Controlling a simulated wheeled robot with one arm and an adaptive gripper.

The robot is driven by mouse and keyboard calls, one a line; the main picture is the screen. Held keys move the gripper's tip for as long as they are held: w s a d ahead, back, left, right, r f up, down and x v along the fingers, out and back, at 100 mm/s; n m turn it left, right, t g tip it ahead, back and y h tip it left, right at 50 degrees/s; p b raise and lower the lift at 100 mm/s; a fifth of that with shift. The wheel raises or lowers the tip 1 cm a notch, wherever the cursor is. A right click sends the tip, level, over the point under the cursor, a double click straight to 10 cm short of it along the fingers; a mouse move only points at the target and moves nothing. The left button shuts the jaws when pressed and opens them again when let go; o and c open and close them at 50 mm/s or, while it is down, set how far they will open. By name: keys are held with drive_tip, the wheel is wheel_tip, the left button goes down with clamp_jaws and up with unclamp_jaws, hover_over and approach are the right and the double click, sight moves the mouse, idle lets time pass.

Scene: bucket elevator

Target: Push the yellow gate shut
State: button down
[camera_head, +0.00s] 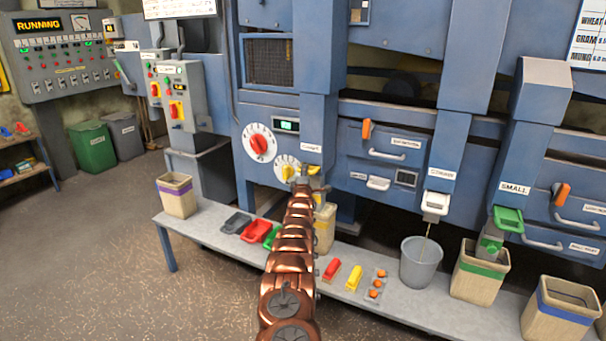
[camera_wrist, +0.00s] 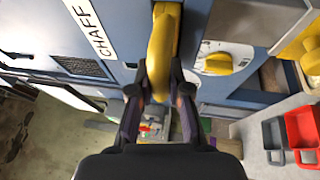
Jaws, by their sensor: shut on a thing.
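The yellow gate (camera_head: 313,170) is at the foot of the left blue spout in the head view, partly hidden by my arm. In the wrist view the yellow gate (camera_wrist: 162,45) is a thick rounded piece beside the label reading CHAFF (camera_wrist: 90,30). My gripper (camera_wrist: 160,88) has one finger on each side of its lower end and is shut on it. In the head view my gripper (camera_head: 302,182) is small at the spout, and its fingers are hard to make out. How far the gate is open cannot be told.
A grey bench (camera_head: 205,226) runs below the spouts. It bears a beige bin (camera_head: 177,194), coloured scoops (camera_head: 257,231) and a grey bucket (camera_head: 421,262). A red dial (camera_head: 259,145) and a yellow dial (camera_head: 288,170) are left of the spout. Open floor lies in front.

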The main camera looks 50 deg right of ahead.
drive_tip(key=shift+s+d+r, duration=0.1)
drive_tip(key=shift+r, duration=0.05)
drive_tip(key=c, duration=1.4)
unclamp_jaws()
drive_tip(key=shift+d, duration=0.15)
drive_tip(key=o, duration=0.3)
drive_tip(key=shift+a, duration=0.2)
